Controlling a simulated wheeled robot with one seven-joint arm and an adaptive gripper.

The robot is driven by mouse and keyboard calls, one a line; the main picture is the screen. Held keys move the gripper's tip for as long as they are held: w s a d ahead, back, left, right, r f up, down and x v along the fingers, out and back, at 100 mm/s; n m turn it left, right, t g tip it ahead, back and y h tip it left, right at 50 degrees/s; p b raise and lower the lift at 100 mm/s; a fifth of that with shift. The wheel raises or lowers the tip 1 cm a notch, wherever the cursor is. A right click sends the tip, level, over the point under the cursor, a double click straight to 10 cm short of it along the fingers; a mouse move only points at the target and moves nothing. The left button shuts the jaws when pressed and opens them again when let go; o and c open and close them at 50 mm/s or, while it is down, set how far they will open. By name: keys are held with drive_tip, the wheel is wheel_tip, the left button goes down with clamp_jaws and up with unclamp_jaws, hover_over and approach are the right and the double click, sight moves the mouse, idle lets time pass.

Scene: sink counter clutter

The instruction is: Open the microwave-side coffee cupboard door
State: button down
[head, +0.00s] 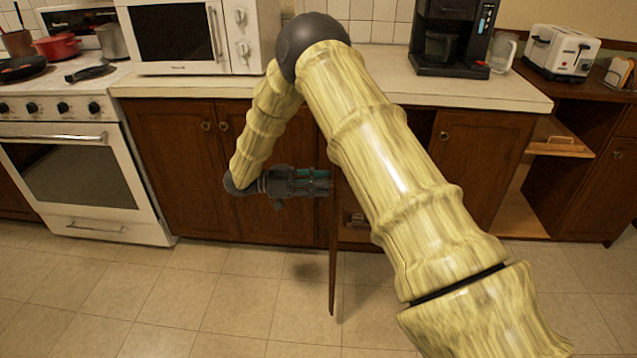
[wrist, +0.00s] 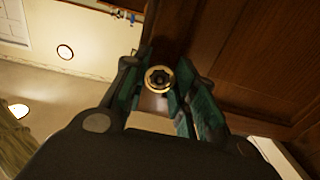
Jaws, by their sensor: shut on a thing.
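The cupboard door (head: 333,255) is dark brown wood and stands swung out from the counter front, nearly edge-on in the head view. Its panel (wrist: 265,50) fills the right of the wrist view. My gripper (head: 318,181) is at the left face of this door. In the wrist view, a round brass knob (wrist: 158,78) sits between my fingers, and the gripper is shut on it. My arm hides much of the cupboard opening and the door's upper part in the head view.
The white microwave (head: 180,38) and black coffee maker (head: 452,40) stand on the counter (head: 380,88). Closed cupboard doors (head: 180,165) lie to the left, beside the white oven (head: 70,170). A toaster (head: 562,52) stands right. The tiled floor (head: 230,305) in front looks clear.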

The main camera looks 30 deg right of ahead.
drive_tip(key=c, duration=1.1)
unclamp_jaws()
drive_tip(key=shift+w+a, duration=0.1)
drive_tip(key=shift+a, duration=0.05)
drive_tip(key=shift+v, duration=5.9)
drive_tip(key=shift+f, duration=0.1)
